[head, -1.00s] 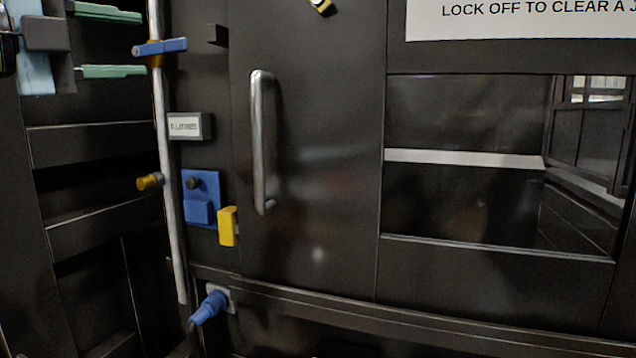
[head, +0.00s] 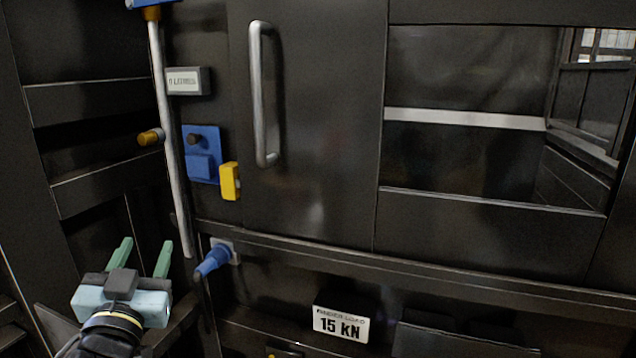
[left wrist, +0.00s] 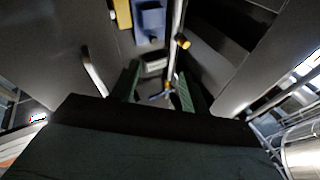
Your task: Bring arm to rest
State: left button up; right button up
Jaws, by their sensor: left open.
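My left gripper (head: 143,258) is at the lower left of the head view, with its two green fingers spread apart and nothing between them. In the left wrist view the open fingers (left wrist: 157,88) point toward the dark cabinet front with the pipe and the blue box. My right gripper is in neither view.
A dark door with a steel handle (head: 259,95) fills the middle. A blue latch box (head: 201,155) and yellow block (head: 229,181) sit beside it. A grey pipe (head: 170,140) with a yellow knob (head: 150,137) runs down at left. A 15 kN sign (head: 341,324) is below.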

pick_arm(q)
jog(key=s+f+n+g, duration=0.1)
jog(key=s+f+g, duration=0.15)
jog(key=f, duration=0.45)
jog(key=s+f+g, duration=0.2)
jog(key=f+g, duration=0.1)
jog(key=f, duration=0.3)
jog(key=s+d+f+m+g+h, duration=0.1)
jog(key=s+d+f+g+h, duration=0.1)
jog(key=s+f+g, duration=0.65)
jog(key=s+d+f+m+g+h, duration=0.1)
jog(key=s+d+f+g, duration=0.25)
jog(key=s+f, duration=0.9)
jog(key=s+f+g, duration=0.1)
jog(key=s+f, duration=0.2)
jog(key=f, duration=1.9)
jog(key=s+a+f, duration=0.2)
jog(key=s+f, duration=0.5)
jog(key=s, duration=0.1)
jog(key=s+a+f+g, duration=0.1)
jog(key=s+a+f, duration=0.1)
jog(key=s+f, duration=0.6)
jog(key=shift+s+m, duration=0.3)
jog(key=shift+s, duration=0.2)
